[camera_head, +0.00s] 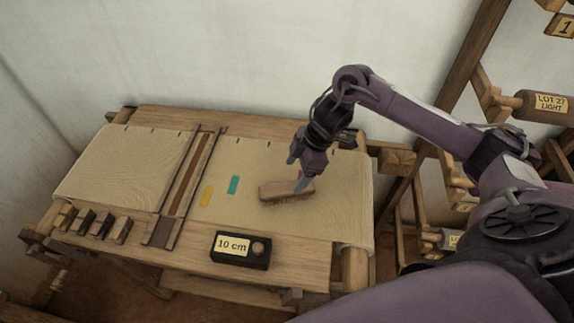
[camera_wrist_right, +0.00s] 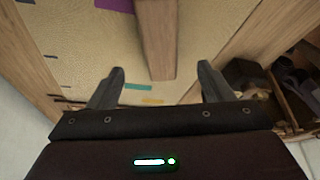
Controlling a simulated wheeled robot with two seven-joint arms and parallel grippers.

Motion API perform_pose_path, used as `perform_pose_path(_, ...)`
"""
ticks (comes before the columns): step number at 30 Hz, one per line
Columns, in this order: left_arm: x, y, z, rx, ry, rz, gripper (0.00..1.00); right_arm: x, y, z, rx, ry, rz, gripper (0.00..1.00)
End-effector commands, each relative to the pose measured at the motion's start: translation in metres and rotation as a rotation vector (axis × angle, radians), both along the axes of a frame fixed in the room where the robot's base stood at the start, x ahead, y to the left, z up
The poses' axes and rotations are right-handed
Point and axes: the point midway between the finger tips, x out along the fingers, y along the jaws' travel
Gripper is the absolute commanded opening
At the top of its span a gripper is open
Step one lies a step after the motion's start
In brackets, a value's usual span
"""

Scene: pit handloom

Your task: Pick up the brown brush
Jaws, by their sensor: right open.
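The brown brush (camera_head: 286,190) lies on the cream cloth of the loom, bristles down, in the right half of the cloth. My right gripper (camera_head: 303,178) comes down from above at the brush's right end and partly covers it. In the right wrist view the brush's wooden back (camera_wrist_right: 157,40) reaches from the top edge down to between the two open fingers (camera_wrist_right: 160,85). A gap shows on both sides of the wood. I cannot tell how far the fingertips are above the cloth. My left gripper is not in view.
A dark box labelled "10 cm" (camera_head: 240,249) stands on the loom's front beam. Teal (camera_head: 234,185) and yellow (camera_head: 207,196) patches lie left of the brush. Several small wooden blocks (camera_head: 100,223) sit front left. A wooden rack (camera_head: 466,60) with labelled rolls stands right.

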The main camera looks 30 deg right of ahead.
Motion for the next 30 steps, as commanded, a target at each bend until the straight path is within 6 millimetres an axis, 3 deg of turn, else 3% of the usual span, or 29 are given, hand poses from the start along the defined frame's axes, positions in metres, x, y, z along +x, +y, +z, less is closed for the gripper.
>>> perform_pose_path(9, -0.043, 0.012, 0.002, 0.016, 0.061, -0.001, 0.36, 0.001, 0.01, -0.023, 0.001, 0.004, 0.001, 0.74)
perform_pose_path(12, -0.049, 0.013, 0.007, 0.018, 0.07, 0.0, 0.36, 0.001, 0.013, -0.032, 0.0, 0.004, -0.001, 0.74)
perform_pose_path(21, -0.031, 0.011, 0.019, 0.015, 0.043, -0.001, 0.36, 0.004, 0.025, -0.071, 0.0, 0.0, -0.001, 0.74)
perform_pose_path(29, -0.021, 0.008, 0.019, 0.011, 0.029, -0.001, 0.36, 0.004, 0.026, -0.074, -0.001, 0.0, 0.001, 0.74)
perform_pose_path(30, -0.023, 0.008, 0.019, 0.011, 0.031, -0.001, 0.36, 0.004, 0.026, -0.074, -0.001, 0.0, 0.001, 0.7)
